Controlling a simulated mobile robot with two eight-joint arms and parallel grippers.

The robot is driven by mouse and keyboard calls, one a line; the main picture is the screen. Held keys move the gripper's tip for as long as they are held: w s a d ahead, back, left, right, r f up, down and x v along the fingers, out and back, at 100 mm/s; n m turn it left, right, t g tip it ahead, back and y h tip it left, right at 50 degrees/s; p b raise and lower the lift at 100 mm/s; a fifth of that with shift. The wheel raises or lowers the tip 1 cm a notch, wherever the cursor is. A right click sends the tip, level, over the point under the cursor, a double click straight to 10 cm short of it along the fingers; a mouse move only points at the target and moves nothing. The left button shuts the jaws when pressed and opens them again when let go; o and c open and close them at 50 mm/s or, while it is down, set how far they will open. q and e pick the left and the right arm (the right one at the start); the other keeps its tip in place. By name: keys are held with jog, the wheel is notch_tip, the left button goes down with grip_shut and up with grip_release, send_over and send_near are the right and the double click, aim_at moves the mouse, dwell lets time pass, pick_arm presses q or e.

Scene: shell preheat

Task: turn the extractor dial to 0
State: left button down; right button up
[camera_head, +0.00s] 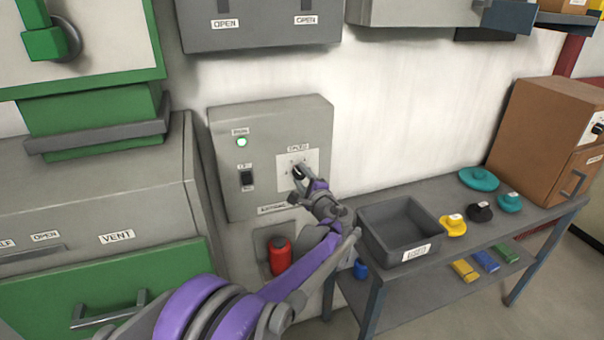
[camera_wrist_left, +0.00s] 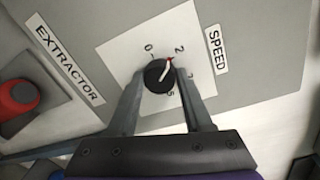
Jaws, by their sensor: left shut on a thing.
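The extractor dial (camera_head: 298,170) is a small dark knob on a white plate under the SPEED label, on the grey extractor box (camera_head: 270,120). In the left wrist view the round black dial (camera_wrist_left: 159,76) has a pale pointer with a red tip, turned toward the 2 mark. The marks 0, 2, 3 and 5 show around it. My left gripper (camera_head: 303,179) reaches the dial from the front. In the left wrist view its fingers (camera_wrist_left: 160,82) stand on both sides of the dial, shut on it. My right gripper is out of view.
A lit green lamp (camera_head: 241,142) and a black switch (camera_head: 247,178) sit left of the dial. A red knob (camera_head: 280,256) is below the box. A grey table (camera_head: 440,262) with a tray (camera_head: 365,228) and lids stands right. A green-fronted VENT cabinet (camera_head: 100,200) stands left.

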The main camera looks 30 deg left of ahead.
pick_arm(q)
jog(key=n+p, duration=0.2)
jog(key=n, duration=0.3)
jog(key=shift+r, duration=0.1)
jog(key=n+p, duration=0.1)
jog(key=n, duration=0.2)
jog(key=shift+t+h+p, duration=0.3)
jog(key=shift+t+p, duration=0.05)
jog(key=shift+t, duration=0.05)
jog(key=shift+f+n+p, duration=0.2)
jog(key=shift+n+p, duration=0.2)
jog(key=shift+n, duration=0.6)
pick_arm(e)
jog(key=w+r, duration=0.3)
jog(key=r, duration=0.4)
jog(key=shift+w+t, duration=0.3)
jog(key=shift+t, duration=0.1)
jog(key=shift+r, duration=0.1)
pick_arm(q)
jog(key=shift+c, duration=1.6)
grip_release()
jog(key=shift+s, duration=0.1)
